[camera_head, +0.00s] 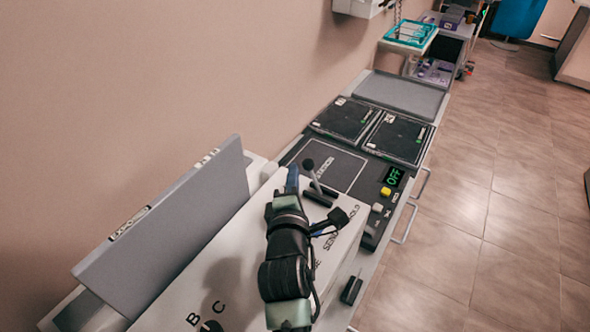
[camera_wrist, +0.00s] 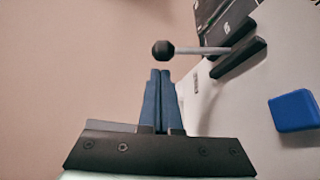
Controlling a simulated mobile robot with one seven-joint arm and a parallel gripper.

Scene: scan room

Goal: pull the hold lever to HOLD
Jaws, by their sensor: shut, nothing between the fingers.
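The lever has a black ball knob (camera_head: 308,164) on a thin grey rod, rising from a black slotted base (camera_head: 322,197) on the white console top. In the wrist view the knob (camera_wrist: 163,50) appears just beyond my fingertips, with the rod (camera_wrist: 200,51) running right to its base. Small lettering, which seems to include HOLD (camera_head: 352,216), lies to the right of the lever. My gripper (camera_head: 292,170) is left of the rod, close to the knob. Its blue fingers (camera_wrist: 160,72) are together and empty. Exact contact with the knob cannot be told.
A grey upright panel (camera_head: 170,230) stands left of my arm, near the wall. Beyond the console are a dark panel with a green OFF display (camera_head: 394,176) and a yellow button (camera_head: 385,191). A blue block (camera_wrist: 294,110) shows at right in the wrist view. Floor (camera_head: 480,240) at right is clear.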

